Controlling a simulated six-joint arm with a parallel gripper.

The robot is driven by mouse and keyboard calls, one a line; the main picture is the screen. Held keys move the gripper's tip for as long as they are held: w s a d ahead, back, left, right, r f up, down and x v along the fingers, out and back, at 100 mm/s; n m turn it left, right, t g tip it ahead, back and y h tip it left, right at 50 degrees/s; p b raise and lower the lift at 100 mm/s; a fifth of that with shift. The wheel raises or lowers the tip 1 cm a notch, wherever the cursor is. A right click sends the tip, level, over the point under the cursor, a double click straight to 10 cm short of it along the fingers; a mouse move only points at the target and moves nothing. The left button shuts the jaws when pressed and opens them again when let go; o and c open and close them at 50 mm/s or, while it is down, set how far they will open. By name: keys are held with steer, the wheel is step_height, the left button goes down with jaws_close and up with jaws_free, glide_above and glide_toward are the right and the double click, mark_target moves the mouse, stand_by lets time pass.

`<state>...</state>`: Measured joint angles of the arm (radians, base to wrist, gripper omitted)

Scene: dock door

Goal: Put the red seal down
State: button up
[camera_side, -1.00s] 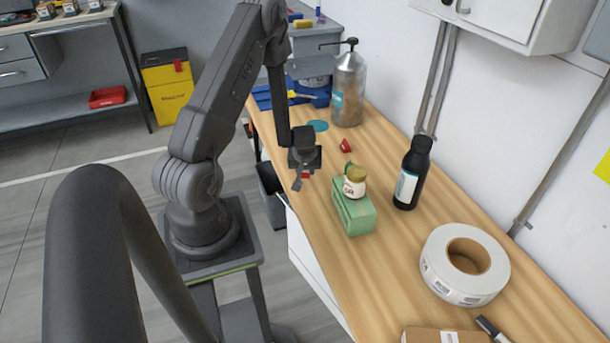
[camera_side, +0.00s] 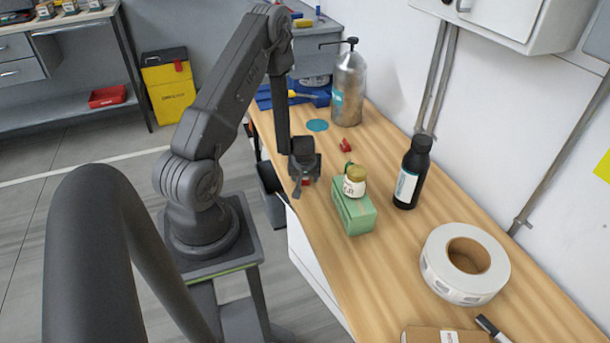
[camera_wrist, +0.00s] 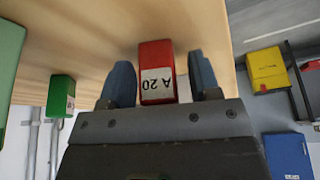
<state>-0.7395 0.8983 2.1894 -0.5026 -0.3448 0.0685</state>
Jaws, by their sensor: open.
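The red seal (camera_wrist: 156,72) is a small red block with a white label reading "A 20". In the wrist view it sits between the two fingers of my gripper (camera_wrist: 160,62), with a visible gap on each side. The fingers are open. In the side view my gripper (camera_side: 302,186) is low at the bench's left edge, with a bit of the red seal (camera_side: 306,183) showing below it. The gripper hides most of the seal there, and I cannot tell whether its base rests fully on the wood.
A small red piece (camera_side: 346,145) lies on the wooden bench (camera_side: 385,265) behind the gripper. A black bottle (camera_side: 411,172), metal sprayer (camera_side: 348,88) and tape roll (camera_side: 465,265) stand further off.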

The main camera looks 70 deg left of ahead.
steer(key=shift+r, duration=0.1)
steer(key=v, duration=1.2)
steer(key=w+d+r+m+t+h, duration=0.2)
steer(key=w+d+r+m, duration=0.1)
steer(key=d+r, duration=0.5)
steer(key=w+d+r+m+t+h, duration=0.1)
steer(key=w+d+r+m+t, duration=0.25)
steer(key=d+r, duration=0.4)
steer(key=s+d+r+m, duration=0.3)
steer(key=s+d+r, duration=0.2)
steer(key=s, duration=0.2)
steer(key=s+d+r+m+g+h, duration=0.1)
steer(key=s+d+r+m, duration=0.3)
steer(key=s, duration=0.4)
steer(key=shift+d+r, duration=0.55)
steer(key=shift+d, duration=0.4)
